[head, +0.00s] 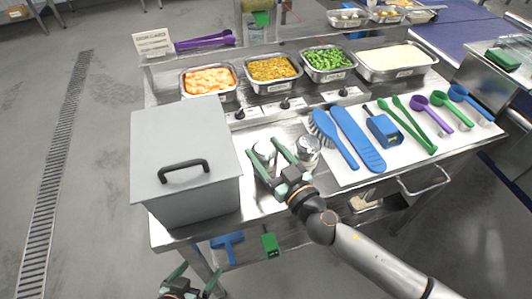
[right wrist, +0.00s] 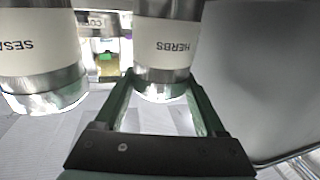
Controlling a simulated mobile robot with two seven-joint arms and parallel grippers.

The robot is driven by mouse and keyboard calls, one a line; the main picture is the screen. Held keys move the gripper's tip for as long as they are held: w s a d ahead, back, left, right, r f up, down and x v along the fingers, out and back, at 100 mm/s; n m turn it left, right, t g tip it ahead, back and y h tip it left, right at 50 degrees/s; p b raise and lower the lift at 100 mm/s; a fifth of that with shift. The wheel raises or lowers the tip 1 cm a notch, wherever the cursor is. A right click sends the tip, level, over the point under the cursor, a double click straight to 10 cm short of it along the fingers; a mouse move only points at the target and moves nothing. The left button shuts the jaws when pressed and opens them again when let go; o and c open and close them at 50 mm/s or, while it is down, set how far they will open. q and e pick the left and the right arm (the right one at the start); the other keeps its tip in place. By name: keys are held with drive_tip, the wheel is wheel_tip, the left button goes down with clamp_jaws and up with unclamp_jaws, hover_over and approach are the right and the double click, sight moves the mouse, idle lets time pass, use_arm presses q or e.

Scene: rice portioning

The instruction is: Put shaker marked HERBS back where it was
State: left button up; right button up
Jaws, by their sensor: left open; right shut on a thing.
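The shaker marked HERBS (head: 264,150) is a metal shaker with a white label band, between the grey box and the other shaker in the head view. My right gripper (head: 262,160) is shut on it; in the right wrist view the HERBS shaker (right wrist: 166,45) stands between the two green fingers. I cannot tell whether its base touches the table. A similar shaker (head: 307,151) is close beside it; its label, partly cut off, begins SESA in the right wrist view (right wrist: 42,55). My left gripper (head: 192,281) is open and empty, low in front of the table.
The grey lidded box (head: 180,140) stands close to the left of the HERBS shaker. A blue brush (head: 333,137), a blue flat tool (head: 358,140) and green tongs (head: 408,125) lie to the right. Several food pans (head: 270,72) line the back. Bare metal shows at the front edge.

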drive_tip(key=shift+f, duration=0.15)
drive_tip(key=o, duration=1.4)
drive_tip(key=b+v, duration=0.2)
drive_tip(key=v, duration=0.8)
drive_tip(key=shift+s+d, duration=0.15)
drive_tip(key=shift+s, duration=0.1)
drive_tip(key=shift+b+v, duration=0.35)
drive_tip(key=shift+v, duration=0.4)
